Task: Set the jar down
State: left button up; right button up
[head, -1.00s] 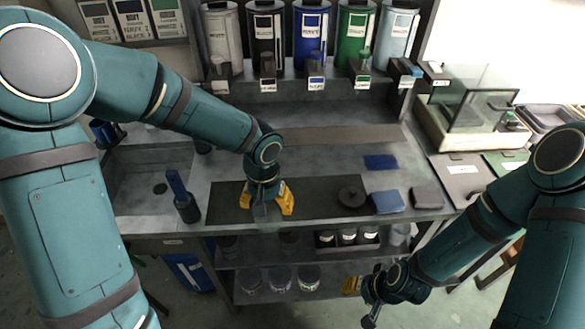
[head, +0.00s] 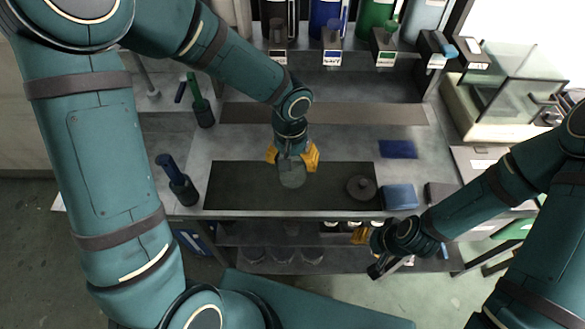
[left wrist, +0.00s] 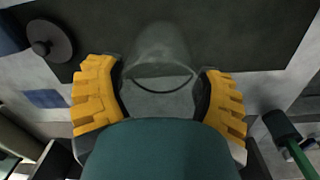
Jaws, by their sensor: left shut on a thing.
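A clear glass jar (head: 292,176) is held between the yellow fingers of my left gripper (head: 293,157), over the dark mat (head: 240,185) on the counter. In the left wrist view the jar (left wrist: 160,80) stands between both yellow fingers of the left gripper (left wrist: 160,95). I cannot tell whether its base touches the mat. A dark round lid with a knob (head: 361,188) lies on the mat to the right of the jar.
A dark pot with a blue-handled tool (head: 177,182) stands left of the mat. A folded blue cloth (head: 399,197) and a flat blue cloth (head: 397,149) lie to the right. Large canisters (head: 325,15) line the back. A glass-sided case (head: 508,85) stands at right. The mat's left part is bare.

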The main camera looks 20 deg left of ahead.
pick_arm(q)
jog(key=shift+f+b, duration=0.3)
jog(key=shift+f, duration=1.4)
jog(key=shift+f, duration=0.2)
jog(key=o, duration=1.2)
jog(key=shift+o, duration=0.2)
jog(key=shift+r, duration=0.15)
